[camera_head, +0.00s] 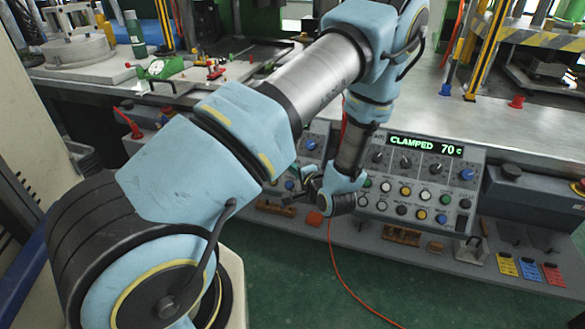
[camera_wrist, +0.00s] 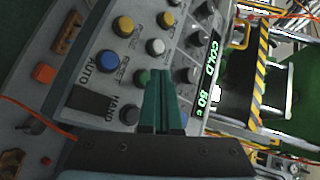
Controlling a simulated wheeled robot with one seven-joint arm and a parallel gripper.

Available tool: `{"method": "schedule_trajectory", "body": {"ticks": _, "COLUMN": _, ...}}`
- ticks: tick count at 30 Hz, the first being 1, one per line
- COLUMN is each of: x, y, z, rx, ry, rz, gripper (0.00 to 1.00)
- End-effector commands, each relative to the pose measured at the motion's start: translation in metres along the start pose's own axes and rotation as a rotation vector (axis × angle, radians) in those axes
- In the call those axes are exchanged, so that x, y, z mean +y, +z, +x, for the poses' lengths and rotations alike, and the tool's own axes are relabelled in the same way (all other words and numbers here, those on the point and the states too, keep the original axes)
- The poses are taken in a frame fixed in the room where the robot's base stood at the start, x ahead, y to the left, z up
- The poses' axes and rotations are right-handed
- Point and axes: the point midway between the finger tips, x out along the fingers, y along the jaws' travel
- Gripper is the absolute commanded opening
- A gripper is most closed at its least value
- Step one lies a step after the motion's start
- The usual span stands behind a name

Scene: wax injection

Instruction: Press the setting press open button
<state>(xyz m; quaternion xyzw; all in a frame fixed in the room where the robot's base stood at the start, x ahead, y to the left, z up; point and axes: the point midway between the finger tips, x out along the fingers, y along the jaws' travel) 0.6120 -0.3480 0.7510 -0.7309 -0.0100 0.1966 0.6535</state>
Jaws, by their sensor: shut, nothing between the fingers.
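In the wrist view my gripper (camera_wrist: 161,73) is shut and empty, its two green fingers together over a grey control panel (camera_wrist: 92,64). The fingertips overlap the panel beside a green button (camera_wrist: 142,78), with a white button (camera_wrist: 155,47) just beyond; I cannot tell whether they touch. Yellow buttons (camera_wrist: 122,26) and dark buttons (camera_wrist: 107,60) also show. The small labels are too blurred to single out the open button. In the head view my gripper (camera_head: 284,200) is at the left panel, which my arm mostly hides.
A second panel (camera_head: 432,160) at right in the head view reads CLAMPED 70 c and has several knobs and buttons. A metal worktop (camera_head: 420,108) lies above the panels. An orange cable (camera_head: 334,262) hangs to the green floor. A red-orange block (camera_head: 314,219) sits on the lower ledge.

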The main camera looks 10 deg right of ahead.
Motion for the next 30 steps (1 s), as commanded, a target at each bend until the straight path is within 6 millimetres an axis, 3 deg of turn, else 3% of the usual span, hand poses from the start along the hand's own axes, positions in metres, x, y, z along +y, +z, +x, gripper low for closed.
{"method": "schedule_trajectory", "body": {"ticks": 30, "x": 0.0051, "y": -0.005, "z": 0.007, "rx": 0.0, "ry": 0.0, "rz": 0.0, "gripper": 0.0}}
